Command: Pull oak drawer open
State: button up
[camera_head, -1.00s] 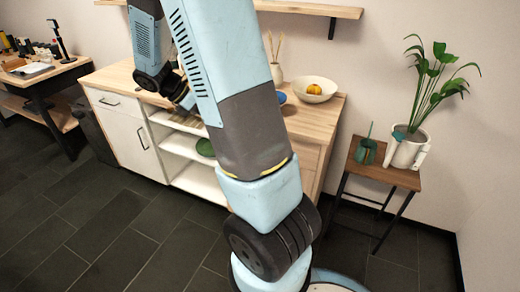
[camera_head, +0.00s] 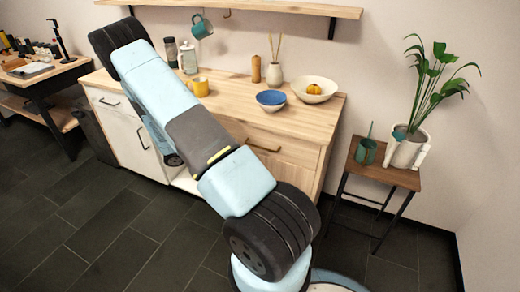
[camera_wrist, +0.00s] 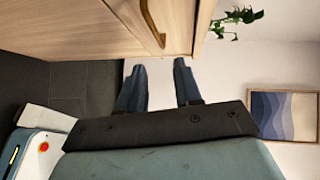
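The oak drawer (camera_head: 292,158) is in the right part of the cabinet, under the worktop, and looks closed. Its brass bar handle (camera_head: 264,148) shows right of my arm. In the wrist view the pale oak front (camera_wrist: 70,30) fills the upper left, with the curved brass handle (camera_wrist: 151,24) near its right end. My gripper (camera_wrist: 158,68) is open, its two dark blue fingers apart and pointing up toward the oak front. The handle lies above the fingertips in the picture and is not between them. In the head view my gripper is hidden behind my arm.
On the worktop stand a blue bowl (camera_head: 270,97), a cream bowl (camera_head: 327,88) with a yellow item, a vase (camera_head: 274,74) and a yellow mug (camera_head: 200,87). A small plant table (camera_head: 388,174) stands right. A wall shelf (camera_head: 250,8) hangs above.

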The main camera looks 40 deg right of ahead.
aim_at(261, 148)
jog(key=shift+n, duration=0.5)
jog(key=x, duration=1.4)
jog(key=shift+w+d+f, duration=0.15)
jog(key=shift+d+f, duration=0.1)
jog(key=shift+f, duration=0.2)
jog(key=shift+c, duration=0.4)
grip_shut()
